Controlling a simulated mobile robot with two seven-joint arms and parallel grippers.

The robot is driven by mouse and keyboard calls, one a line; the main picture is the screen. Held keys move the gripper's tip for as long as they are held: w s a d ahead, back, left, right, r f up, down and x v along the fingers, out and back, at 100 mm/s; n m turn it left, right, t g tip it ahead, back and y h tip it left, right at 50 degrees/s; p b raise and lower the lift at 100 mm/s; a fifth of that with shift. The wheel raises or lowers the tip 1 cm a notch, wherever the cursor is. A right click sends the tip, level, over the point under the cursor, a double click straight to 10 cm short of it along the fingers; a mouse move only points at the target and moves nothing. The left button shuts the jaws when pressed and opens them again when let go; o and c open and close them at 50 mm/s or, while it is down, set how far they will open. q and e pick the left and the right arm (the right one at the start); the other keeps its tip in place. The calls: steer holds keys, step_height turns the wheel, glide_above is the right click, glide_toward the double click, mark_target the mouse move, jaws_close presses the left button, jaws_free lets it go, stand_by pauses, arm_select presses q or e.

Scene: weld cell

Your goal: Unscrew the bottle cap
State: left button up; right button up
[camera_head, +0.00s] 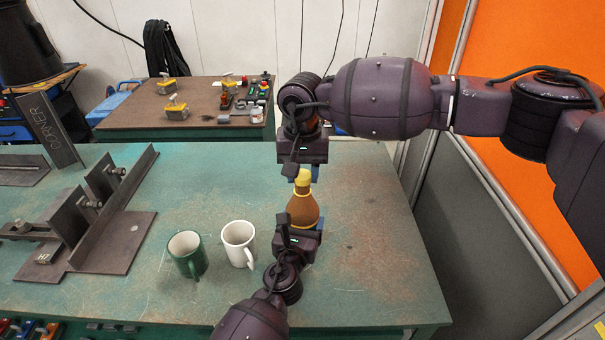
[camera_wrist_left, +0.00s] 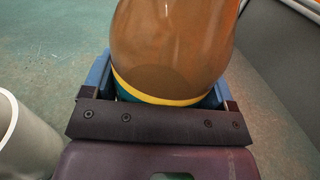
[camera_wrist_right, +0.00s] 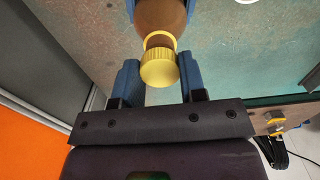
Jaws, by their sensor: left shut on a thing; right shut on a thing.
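The brown bottle (camera_head: 303,209) stands upright above the green bench, with a yellow band near its base. My left gripper (camera_head: 296,232) is shut on its lower part; blue fingers flank the bottle (camera_wrist_left: 172,45) in the left wrist view. The ribbed yellow cap (camera_head: 303,176) is at the bottle's top. My right gripper (camera_head: 304,172) comes from above and is shut on the cap, which sits between its blue fingertips in the right wrist view (camera_wrist_right: 160,70). A brown stretch of neck shows between the cap and a yellow ring. I cannot tell how far the cap is turned.
A green mug (camera_head: 188,256) and a white mug (camera_head: 238,243) stand left of the bottle. Steel fixtures (camera_head: 105,215) occupy the bench's left side. The green bench (camera_head: 375,250) is clear to the right. A second table (camera_head: 190,113) with tools stands behind.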

mark_target(302, 174)
stand_by(0.3)
steer(key=shift+r, duration=2.05)
arm_select(q)
steer(key=o, duration=1.6)
steer(key=shift+o, duration=0.2)
